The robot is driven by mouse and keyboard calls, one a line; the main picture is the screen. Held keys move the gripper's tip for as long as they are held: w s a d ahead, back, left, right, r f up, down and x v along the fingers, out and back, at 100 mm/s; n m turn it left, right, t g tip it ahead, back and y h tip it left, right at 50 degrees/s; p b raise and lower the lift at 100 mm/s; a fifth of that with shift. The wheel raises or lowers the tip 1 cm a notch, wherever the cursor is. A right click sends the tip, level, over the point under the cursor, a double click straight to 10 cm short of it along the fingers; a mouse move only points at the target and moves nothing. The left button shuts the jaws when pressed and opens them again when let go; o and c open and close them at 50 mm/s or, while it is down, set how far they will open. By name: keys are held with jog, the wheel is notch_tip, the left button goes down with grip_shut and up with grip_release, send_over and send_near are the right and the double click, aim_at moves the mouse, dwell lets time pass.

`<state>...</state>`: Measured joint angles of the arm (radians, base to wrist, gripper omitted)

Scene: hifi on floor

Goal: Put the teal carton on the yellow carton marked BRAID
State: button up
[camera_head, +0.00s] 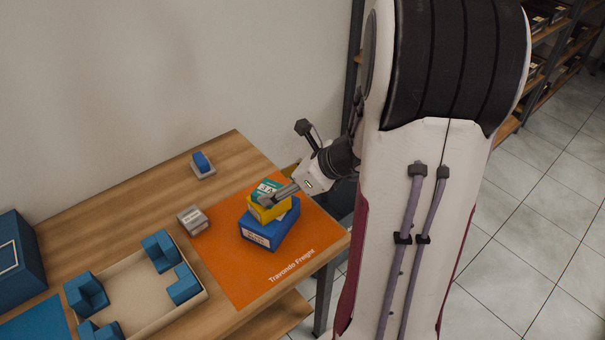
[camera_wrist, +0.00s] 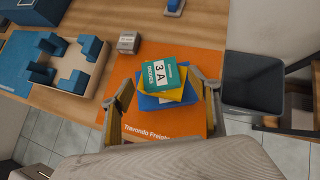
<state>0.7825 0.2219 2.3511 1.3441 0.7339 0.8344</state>
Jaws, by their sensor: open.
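The teal carton (camera_head: 266,187) lies on top of a yellow carton (camera_head: 283,207), which rests on a larger blue carton (camera_head: 268,233) on the orange mat. In the wrist view the teal carton (camera_wrist: 160,74) shows a white label reading 3A, with the yellow carton (camera_wrist: 187,94) jutting out below it. I cannot read BRAID on the yellow carton. My gripper (camera_head: 270,198) is at the stack, partly covering it in the head view. In the wrist view my gripper (camera_wrist: 162,88) is open, one finger either side of the stack; contact cannot be told.
The orange mat (camera_head: 236,275) marked Travondo Freight lies at the table's right end. Left of it are a small grey carton (camera_head: 193,220) and a beige tray (camera_head: 139,284) with blue corner blocks. A blue item sits on a grey base (camera_head: 203,171) behind. A dark bin (camera_wrist: 254,82) stands beyond the table edge.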

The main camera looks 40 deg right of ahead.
jog(key=v, duration=0.8)
jog(key=shift+s+r, duration=0.2)
jog(key=shift+d, duration=0.1)
dwell(0.3)
jog(key=s+a+r+n+g, duration=0.1)
jog(key=s+a+n+g, duration=0.1)
jog(key=a+n, duration=0.4)
jog(key=s+a+r+n+g, duration=0.1)
jog(key=s+a+r+n, duration=0.1)
jog(key=a+n, duration=0.45)
jog(key=s+a+r+n+h, duration=0.3)
jog(key=s+a+n, duration=0.3)
jog(key=n, duration=1.3)
jog(key=s+r, duration=0.1)
jog(key=s, duration=0.2)
jog(key=shift+s+a, duration=0.15)
jog(key=shift+a, duration=0.05)
